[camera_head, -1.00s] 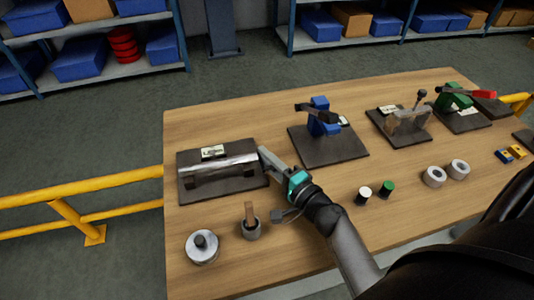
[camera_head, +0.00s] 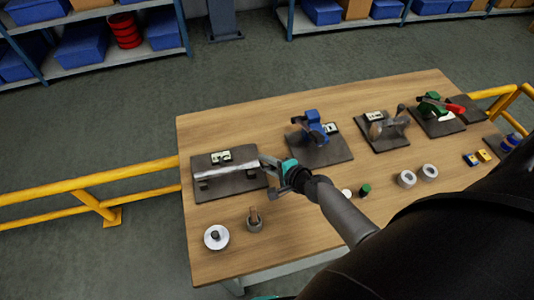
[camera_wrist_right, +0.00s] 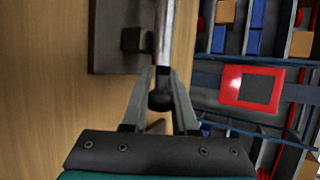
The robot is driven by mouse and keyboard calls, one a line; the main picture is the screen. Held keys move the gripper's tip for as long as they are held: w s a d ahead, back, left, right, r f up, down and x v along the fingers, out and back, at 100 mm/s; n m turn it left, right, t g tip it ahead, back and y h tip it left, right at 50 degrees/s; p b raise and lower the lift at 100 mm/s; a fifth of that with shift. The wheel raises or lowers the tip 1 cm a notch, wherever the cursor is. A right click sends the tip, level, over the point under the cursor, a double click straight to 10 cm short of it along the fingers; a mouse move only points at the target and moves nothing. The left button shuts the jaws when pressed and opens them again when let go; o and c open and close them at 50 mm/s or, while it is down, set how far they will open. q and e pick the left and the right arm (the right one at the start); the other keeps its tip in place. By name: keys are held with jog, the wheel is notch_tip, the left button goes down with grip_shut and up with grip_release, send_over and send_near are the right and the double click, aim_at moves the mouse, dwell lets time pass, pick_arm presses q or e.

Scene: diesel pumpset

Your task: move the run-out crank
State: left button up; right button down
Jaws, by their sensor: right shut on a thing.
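The run-out fixture is a pale steel shaft (camera_head: 225,170) lying across a dark base plate (camera_head: 225,188) at the table's left. My right gripper (camera_head: 266,162) is at the shaft's right end. In the right wrist view, the fingers of my right gripper (camera_wrist_right: 160,88) stand on both sides of a dark rounded knob (camera_wrist_right: 160,102) at the end of the steel shaft (camera_wrist_right: 164,40); I take this knob for the run-out crank's grip. The fingers are shut on it and hide part of it in the head view.
Behind and right stand a blue fixture (camera_head: 313,128), a grey lever fixture (camera_head: 384,124) and a green fixture with a red handle (camera_head: 432,104). A yellow rail (camera_head: 100,187) runs at left.

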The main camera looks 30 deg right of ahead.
jog(key=g+p, duration=0.1)
jog(key=p, duration=0.1)
jog(key=r+g+p, duration=0.1)
jog(key=shift+w+m+y+p, duration=0.2)
jog(key=shift+m+y+p, duration=0.1)
jog(key=shift+p, duration=0.05)
jog(key=shift+w+g+p, duration=0.15)
jog(key=shift+g+p, duration=0.45)
jog(key=shift+g, duration=0.6)
jog(key=shift+w+f+m+g, duration=0.15)
jog(key=shift+m+g, duration=0.25)
jog(key=shift+g, duration=0.4)
jog(key=shift+w+g+y, duration=0.1)
jog(key=shift+g+y, duration=0.2)
jog(key=shift+g, duration=0.5)
jog(key=shift+w+m+g+y+b, duration=0.1)
jog(key=shift+m+g+y+b, duration=0.35)
jog(key=shift+g+b, duration=0.75)
jog(key=shift+g, duration=0.4)
jog(key=c, duration=0.7)
grip_release()
jog(key=shift+d, duration=0.1)
